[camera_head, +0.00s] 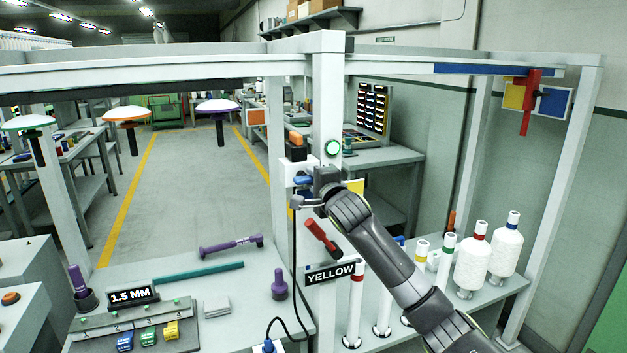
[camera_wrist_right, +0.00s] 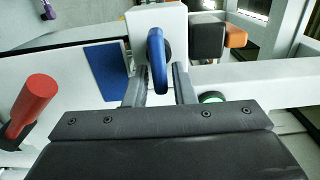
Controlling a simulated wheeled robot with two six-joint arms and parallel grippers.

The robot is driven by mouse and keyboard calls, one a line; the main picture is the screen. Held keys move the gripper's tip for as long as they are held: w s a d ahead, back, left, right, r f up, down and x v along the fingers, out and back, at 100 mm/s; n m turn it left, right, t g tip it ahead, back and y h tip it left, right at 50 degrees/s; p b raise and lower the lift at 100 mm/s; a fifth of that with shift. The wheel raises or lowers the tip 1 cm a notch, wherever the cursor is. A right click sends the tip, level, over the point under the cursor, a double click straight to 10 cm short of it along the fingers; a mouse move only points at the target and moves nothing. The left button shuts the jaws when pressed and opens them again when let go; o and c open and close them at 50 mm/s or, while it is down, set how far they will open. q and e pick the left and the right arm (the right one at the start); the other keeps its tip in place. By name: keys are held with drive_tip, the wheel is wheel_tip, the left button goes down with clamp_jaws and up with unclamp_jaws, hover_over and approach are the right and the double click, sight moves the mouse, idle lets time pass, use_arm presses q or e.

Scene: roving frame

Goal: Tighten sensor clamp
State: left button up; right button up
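A white clamp block (camera_head: 288,172) with a blue lever (camera_head: 302,181) sits on the upright post in the middle of the head view. In the right wrist view the white block (camera_wrist_right: 145,22) is straight ahead, and the blue lever (camera_wrist_right: 157,62) stands upright in front of it. My right gripper (camera_wrist_right: 159,84) is open, with one finger on each side of the blue lever's lower end. A gap shows between the lever and each finger. In the head view the gripper (camera_head: 309,190) is at the post and partly hides the clamp. My left gripper is in neither view.
A red handle (camera_head: 320,235) and a "YELLOW" sign (camera_head: 330,272) are just below the gripper. A black cable (camera_head: 294,270) hangs down the post. White spools (camera_head: 473,262) stand on the right shelf. The left bench holds a purple tool (camera_head: 231,246) and a "1.5 MM" sign (camera_head: 133,297).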

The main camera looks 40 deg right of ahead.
drive_tip(key=shift+o, duration=0.8)
drive_tip(key=shift+s, duration=0.15)
drive_tip(key=shift+s, duration=0.25)
drive_tip(key=b+v, duration=0.4)
drive_tip(key=v, duration=1.2)
drive_tip(key=shift+s+a+b, duration=0.25)
drive_tip(key=shift+s+b, duration=0.05)
